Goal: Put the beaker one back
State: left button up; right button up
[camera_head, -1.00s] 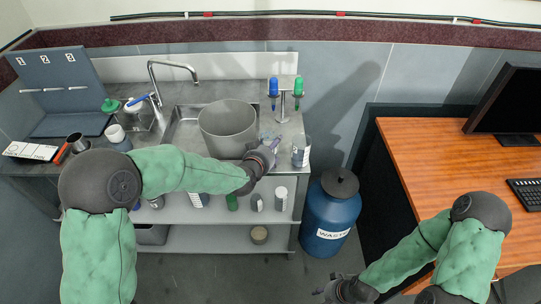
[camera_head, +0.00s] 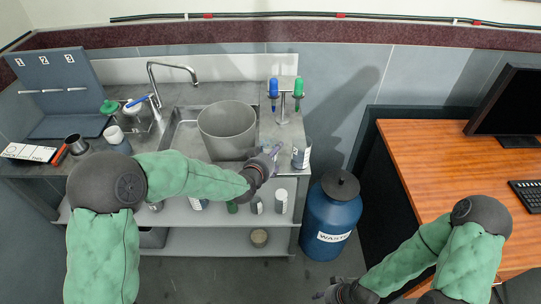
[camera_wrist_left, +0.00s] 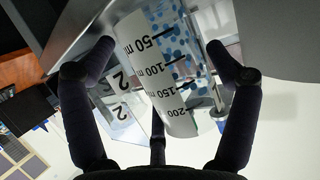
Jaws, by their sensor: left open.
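A clear beaker (camera_wrist_left: 163,75) with a white scale strip and blue dots fills the middle of the left wrist view, between the fingers of my left gripper (camera_wrist_left: 158,72). The fingers are spread on either side of it, and contact cannot be told. In the head view my left gripper (camera_head: 274,152) is at the counter's front right, beside the sink. A clear container with a pale label (camera_head: 301,153) stands just right of it; I cannot tell whether it is the same beaker. My right gripper (camera_head: 322,294) is low at the bottom edge, its fingers unclear.
A large grey pot (camera_head: 227,128) sits in the sink left of my left gripper. A stand with blue and green pipettes (camera_head: 284,95) is behind. A numbered grey board (camera_head: 57,75) stands far left. A blue waste drum (camera_head: 331,218) is right of the counter.

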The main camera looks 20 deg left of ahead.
pick_arm(q)
jog(key=shift+s+r, duration=0.15)
jog(key=shift+r, duration=0.1)
jog(key=p+v, duration=0.3)
jog(key=v, duration=0.9)
jog(key=s+d+f+n+g+h, duration=0.1)
jog(key=s+d+f+g, duration=0.2)
jog(key=f, duration=0.7)
jog(key=s+d+f+n+g, duration=0.1)
jog(key=s+f+g, duration=0.25)
jog(key=f, duration=0.65)
jog(key=s+d+f+g, duration=0.2)
jog(key=s+f+g, duration=0.1)
jog(key=s+f, duration=0.3)
jog(key=s+d+f+n+g+h, duration=0.1)
jog(key=s+d+f+g, duration=0.1)
jog(key=s+f, duration=0.5)
jog(key=shift+s+d+f+n+g+h, duration=0.2)
jog(key=shift+s+d+n+g+h, duration=0.1)
jog(key=shift+g, duration=0.45)
